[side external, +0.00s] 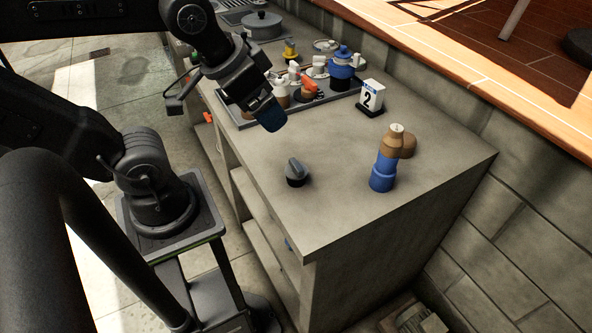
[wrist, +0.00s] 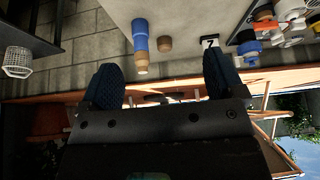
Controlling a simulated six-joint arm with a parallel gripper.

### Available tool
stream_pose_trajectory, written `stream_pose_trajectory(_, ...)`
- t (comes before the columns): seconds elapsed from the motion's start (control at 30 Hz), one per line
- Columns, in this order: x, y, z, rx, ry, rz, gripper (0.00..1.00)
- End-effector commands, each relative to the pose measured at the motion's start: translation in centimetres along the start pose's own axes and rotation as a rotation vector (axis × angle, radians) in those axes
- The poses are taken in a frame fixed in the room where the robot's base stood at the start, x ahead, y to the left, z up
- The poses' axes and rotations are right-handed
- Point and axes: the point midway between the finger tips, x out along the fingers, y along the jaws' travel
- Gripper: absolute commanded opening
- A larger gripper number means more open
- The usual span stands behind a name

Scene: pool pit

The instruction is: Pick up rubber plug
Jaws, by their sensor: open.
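A dark grey round piece with a raised grip on top, which looks like the rubber plug (side external: 296,174), sits on the grey counter (side external: 335,215) near its front left edge. I cannot make it out in the wrist view. My gripper (side external: 270,114) is above the counter, up and to the left of the plug in the side view, and apart from it. In the wrist view my gripper (wrist: 161,80) has its two blue fingers spread wide with nothing between them.
A blue and brown bottle (side external: 384,165) stands right of the plug, with a short brown cylinder (side external: 406,146) behind it. A number 2 sign (side external: 370,97) and a tray (side external: 246,122) crowded with bottles and fittings are farther back. The counter around the plug is clear.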

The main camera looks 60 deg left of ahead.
Motion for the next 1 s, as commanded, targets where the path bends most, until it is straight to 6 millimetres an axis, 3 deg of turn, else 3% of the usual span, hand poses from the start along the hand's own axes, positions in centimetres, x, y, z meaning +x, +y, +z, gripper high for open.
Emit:
stream_pose_trajectory(0.4,0.0,0.0,0.0,0.000,0.000,0.000,0.88)
stream_pose_trajectory(0.53,0.0,0.0,0.0,0.000,0.000,0.000,0.79)
stream_pose_trajectory(0.77,0.0,0.0,0.0,-0.008,-0.003,0.000,0.79)
stream_pose_trajectory(0.87,0.4,-0.1,-0.3,-0.077,-0.028,-0.003,0.79)
stream_pose_trajectory(1.0,1.9,-0.3,-1.2,-0.337,-0.116,-0.025,0.79)
